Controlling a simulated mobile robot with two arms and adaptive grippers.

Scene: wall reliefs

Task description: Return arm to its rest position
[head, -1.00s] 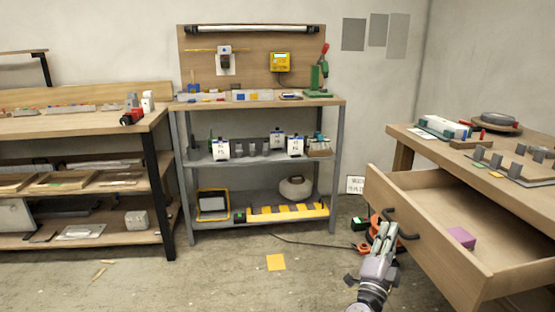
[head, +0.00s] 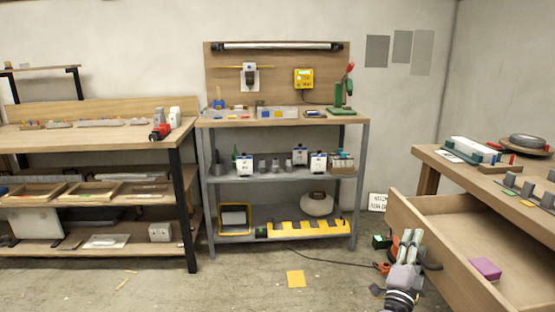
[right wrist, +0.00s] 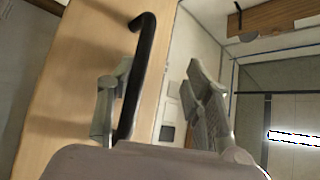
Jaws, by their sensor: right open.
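My right gripper (head: 406,240) is open beside the front of the pulled-out wooden drawer (head: 445,258). In the right wrist view the two fingers of this gripper (right wrist: 160,100) stand apart. The black drawer handle (right wrist: 143,70) runs in the space between them, close to the left finger; I cannot tell whether they touch. A purple block (head: 485,268) lies inside the drawer. My left gripper is out of view.
The wooden workbench (head: 440,157) with the drawer is at the right. An orange coil (head: 384,268) and a green box (head: 381,241) lie on the floor near the gripper. A grey shelf unit (head: 362,190) stands behind.

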